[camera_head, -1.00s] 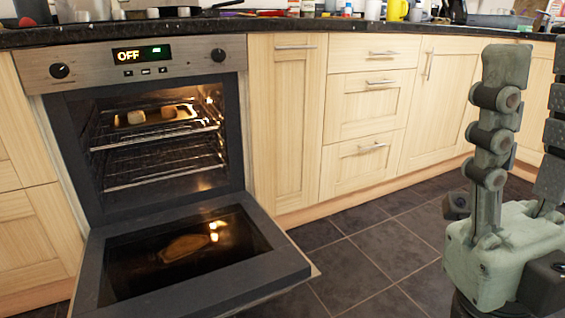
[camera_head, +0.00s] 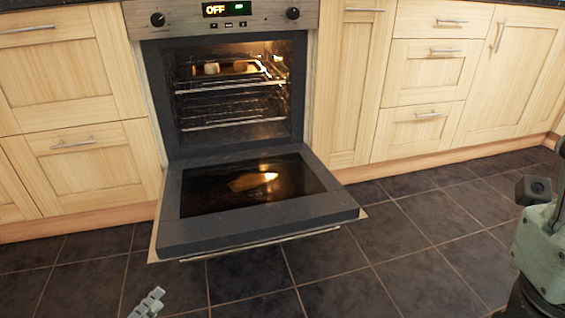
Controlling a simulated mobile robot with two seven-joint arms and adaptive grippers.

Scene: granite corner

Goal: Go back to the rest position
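My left gripper (camera_head: 148,303) shows only as a small grey ridged fingertip at the bottom edge, left of the middle. The rest of it is out of the picture, so its opening is hidden. My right gripper (camera_head: 545,245) is cut off by the right edge. Its greenish body shows, but its fingertips do not. Both appear apart from the oven (camera_head: 155,95), which stands with its door (camera_head: 180,238) folded down.
The oven display (camera_head: 227,8) reads OFF. Two small pale items sit on a tray on the upper rack (camera_head: 230,88). Wooden cupboards (camera_head: 75,75) and drawers (camera_head: 425,70) flank the oven. The dark tiled floor (camera_head: 400,250) is clear in front and to the right.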

